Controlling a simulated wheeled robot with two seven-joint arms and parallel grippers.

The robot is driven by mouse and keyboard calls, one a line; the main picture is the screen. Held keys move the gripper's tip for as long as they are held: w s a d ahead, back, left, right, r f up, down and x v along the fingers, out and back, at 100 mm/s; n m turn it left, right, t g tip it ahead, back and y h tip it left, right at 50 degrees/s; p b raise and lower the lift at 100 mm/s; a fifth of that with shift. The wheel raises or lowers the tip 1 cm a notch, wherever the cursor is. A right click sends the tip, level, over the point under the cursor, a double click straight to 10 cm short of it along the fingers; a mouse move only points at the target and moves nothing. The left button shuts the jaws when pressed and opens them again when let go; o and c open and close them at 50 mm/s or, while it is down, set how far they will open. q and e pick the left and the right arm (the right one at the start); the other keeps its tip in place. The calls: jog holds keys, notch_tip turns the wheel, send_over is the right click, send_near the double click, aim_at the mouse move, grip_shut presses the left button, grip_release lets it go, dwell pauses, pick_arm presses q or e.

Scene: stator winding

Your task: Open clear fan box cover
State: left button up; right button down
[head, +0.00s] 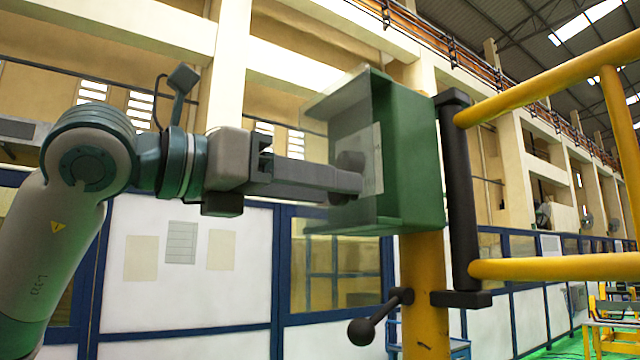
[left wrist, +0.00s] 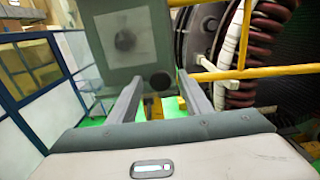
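A green box (head: 413,150) is mounted on a yellow post, with its front facing left toward my left arm. A clear cover (head: 318,125) shows as a see-through panel at that front; I cannot tell whether it is ajar. My left gripper (head: 350,186) reaches in from the left, with its fingertips at the lower part of the front. In the left wrist view its fingers (left wrist: 160,78) are spread, with a dark round knob (left wrist: 161,81) on the box between their tips. Contact cannot be told. My right gripper is not in view.
A yellow railing (head: 560,268) with a black upright bar (head: 460,190) stands right of the box. A black ball-ended lever (head: 362,331) sticks out from the yellow post (head: 425,300) below. White panels with blue frames stand behind.

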pick_arm(q)
grip_shut()
jog(key=shift+a, duration=0.2)
